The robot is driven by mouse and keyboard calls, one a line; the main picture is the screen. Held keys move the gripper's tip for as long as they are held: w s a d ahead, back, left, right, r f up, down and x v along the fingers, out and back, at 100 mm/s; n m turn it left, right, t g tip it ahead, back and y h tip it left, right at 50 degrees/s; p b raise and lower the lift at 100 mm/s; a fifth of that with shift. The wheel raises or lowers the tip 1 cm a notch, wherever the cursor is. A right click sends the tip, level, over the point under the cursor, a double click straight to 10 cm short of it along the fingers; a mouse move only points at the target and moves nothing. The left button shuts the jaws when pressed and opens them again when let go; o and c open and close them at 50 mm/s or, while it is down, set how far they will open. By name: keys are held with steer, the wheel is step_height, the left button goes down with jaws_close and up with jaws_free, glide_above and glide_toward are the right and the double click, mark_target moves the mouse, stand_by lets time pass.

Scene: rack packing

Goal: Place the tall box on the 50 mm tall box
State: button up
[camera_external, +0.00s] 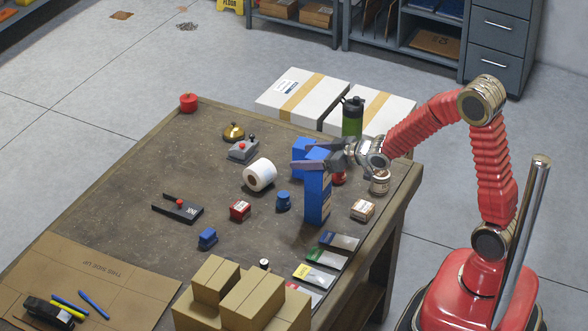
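A tall blue box (317,201) stands upright near the right side of the table, with a pale label on its edge. My gripper (308,156) reaches in from the right at the height of its top, with one finger on the near side and one on the far side. I cannot tell whether the fingers touch it. A second, shorter-looking blue box (299,156) is close behind and to the left, partly hidden by the tall box and my gripper. No readable marking shows which box is 50 mm tall.
A red box (240,210), a small blue item (283,201), a white roll (259,175) and a cream box (362,210) stand around it. Several cards (321,257) lie in front. Cardboard boxes (252,300) stack at the near edge.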

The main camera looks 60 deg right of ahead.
steer(key=shift+o, duration=0.4)
steer(key=shift+r, duration=0.2)
steer(key=v, duration=1.2)
stand_by(0.4)
steer(key=s+a+r+g, duration=0.1)
steer(key=s+a+g, duration=0.2)
steer(key=s, duration=0.9)
steer(key=s+a+r+g, duration=0.1)
steer(key=s+a+g, duration=0.3)
steer(key=s, duration=0.7)
steer(key=shift+s+a+r+g, duration=0.25)
steer(key=shift+s+g, duration=0.15)
steer(key=shift+g, duration=0.1)
